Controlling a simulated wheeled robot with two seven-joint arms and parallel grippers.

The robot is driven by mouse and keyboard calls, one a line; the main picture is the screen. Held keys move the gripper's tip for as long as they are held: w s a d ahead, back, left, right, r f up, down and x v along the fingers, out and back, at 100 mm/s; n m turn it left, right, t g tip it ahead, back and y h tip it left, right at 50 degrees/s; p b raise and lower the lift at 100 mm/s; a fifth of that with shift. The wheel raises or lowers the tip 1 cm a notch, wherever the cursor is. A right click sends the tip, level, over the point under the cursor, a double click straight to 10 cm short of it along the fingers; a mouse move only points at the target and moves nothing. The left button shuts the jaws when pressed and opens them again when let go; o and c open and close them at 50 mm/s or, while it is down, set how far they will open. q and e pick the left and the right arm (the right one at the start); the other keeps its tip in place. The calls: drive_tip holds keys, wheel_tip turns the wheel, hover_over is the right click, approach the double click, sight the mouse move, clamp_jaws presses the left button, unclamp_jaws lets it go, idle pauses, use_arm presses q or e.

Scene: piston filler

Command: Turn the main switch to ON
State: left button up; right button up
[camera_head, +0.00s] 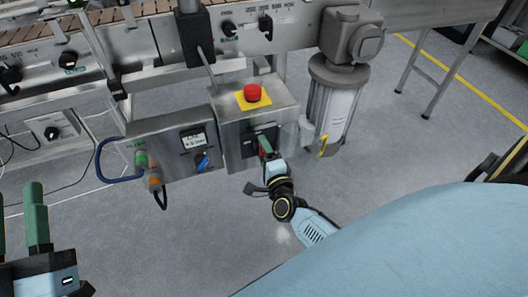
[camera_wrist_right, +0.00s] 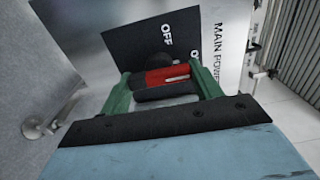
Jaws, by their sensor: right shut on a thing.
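The main switch is a red and black rotary handle (camera_wrist_right: 167,76) on a black plate with OFF printed on it, beside the words MAIN POWER, in the right wrist view. My right gripper (camera_wrist_right: 165,85) has its two green fingers on either side of the handle and is shut on it. In the head view the right gripper (camera_head: 267,148) is at the front of the steel box, and its fingers partly hide the switch plate (camera_head: 252,140). My left gripper (camera_head: 20,220) is at the lower left, away from the switch, with its green fingers upright and partly cut off by the frame edge.
A red emergency button (camera_head: 252,92) on a yellow plate sits on top of the box. The floor in front is clear.

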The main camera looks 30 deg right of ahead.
drive_tip(key=o, duration=1)
use_arm(q)
drive_tip(key=shift+y, duration=0.3)
wheel_tip(320, 180, down, 14)
drive_tip(key=a+g+y+p, duration=0.2)
drive_tip(key=g+y+p, duration=0.1)
drive_tip(key=g, duration=0.6)
drive_tip(key=shift+s+a+g+p, duration=0.25)
drive_tip(key=shift+a+g+p, duration=0.05)
drive_tip(key=shift+a, duration=0.1)
use_arm(e)
drive_tip(key=shift+v, duration=6.7)
